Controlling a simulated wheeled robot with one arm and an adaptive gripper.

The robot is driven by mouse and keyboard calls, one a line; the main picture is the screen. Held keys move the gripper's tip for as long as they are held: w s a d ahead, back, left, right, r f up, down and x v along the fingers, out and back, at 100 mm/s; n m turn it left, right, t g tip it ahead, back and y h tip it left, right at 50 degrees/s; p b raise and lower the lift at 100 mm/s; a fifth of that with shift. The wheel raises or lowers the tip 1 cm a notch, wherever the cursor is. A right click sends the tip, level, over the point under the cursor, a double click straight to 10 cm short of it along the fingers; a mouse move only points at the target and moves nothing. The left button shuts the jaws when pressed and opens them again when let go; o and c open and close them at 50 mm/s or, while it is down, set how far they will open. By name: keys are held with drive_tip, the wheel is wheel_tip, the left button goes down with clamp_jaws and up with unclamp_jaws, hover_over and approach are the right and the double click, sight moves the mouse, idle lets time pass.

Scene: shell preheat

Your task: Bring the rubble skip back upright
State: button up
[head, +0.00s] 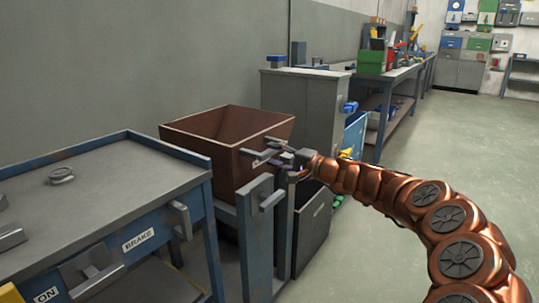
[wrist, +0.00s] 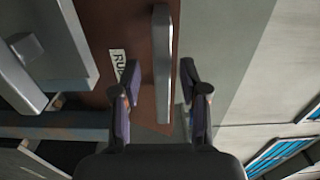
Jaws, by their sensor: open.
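The rubble skip (head: 205,148) is a rust-brown open box beside the wall, in a grey-blue frame (head: 256,240). I cannot tell its exact tilt. In the wrist view its brown face (wrist: 119,22) carries a white label (wrist: 117,65) reading "RU", partly cut off. A grey bar handle (wrist: 162,65) stands out from this face. My gripper (head: 273,154) is at the skip's front right side. In the wrist view my gripper (wrist: 160,75) is open, with a finger on each side of the bar's lower part. A gap shows on both sides, so it is not clamped.
A grey-topped bench (head: 105,180) with a "BRAKE" label stands at the left. A grey cabinet (head: 305,100) is behind the skip, and a dark bin (head: 312,228) is at its right. A lever (head: 272,200) sticks out from the frame's post. Open floor (head: 440,120) lies at the right.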

drive_tip(key=v, duration=0.9)
drive_tip(key=shift+s+d, duration=0.2)
drive_tip(key=shift+d, duration=0.05)
idle(0.4)
drive_tip(key=s+a+r+n+g+h+p, duration=0.2)
drive_tip(key=s+a+r+n+g+p, duration=0.2)
drive_tip(key=s+r+p, duration=0.7)
drive_tip(key=s+a+r+n+g+h+p, duration=0.1)
drive_tip(key=s+a+r+n+g+p, duration=0.3)
drive_tip(key=s+r+p, duration=0.75)
drive_tip(key=s+d+r+m+g+h+p, duration=0.2)
drive_tip(key=s+d+h+p, duration=1)
drive_tip(key=s+d+p, duration=0.8)
drive_tip(key=s+d+r, duration=0.1)
drive_tip(key=s+d, duration=0.2)
drive_tip(key=s, duration=0.4)
drive_tip(key=shift+s+d+r+g+h+p, duration=0.2)
drive_tip(key=shift+d+r+g+h+p, duration=0.1)
drive_tip(key=shift+g+p, duration=0.1)
drive_tip(key=shift+a, duration=0.1)
drive_tip(key=shift+c, duration=0.2)
